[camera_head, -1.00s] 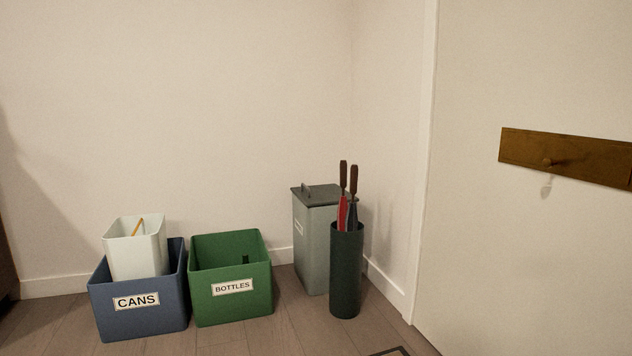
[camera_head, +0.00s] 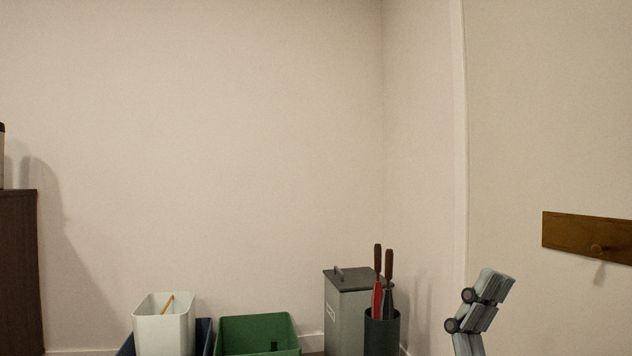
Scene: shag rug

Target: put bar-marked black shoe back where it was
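No shoe shows in this view. My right gripper (camera_head: 490,290) shows at the lower right, raised in front of the pale wall or door, with its arm coming up from the bottom edge. It is pale grey-blue with dark round joints. It is seen from the side, and I cannot tell whether its fingers are apart or hold anything. My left gripper is out of view.
A white bin (camera_head: 163,328) stands in a blue box (camera_head: 204,338), beside a green box (camera_head: 258,334). A grey lidded bin (camera_head: 345,312) and a dark umbrella stand (camera_head: 382,334) fill the corner. A wooden peg rail (camera_head: 588,237) is right; a dark cabinet (camera_head: 20,270) is left.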

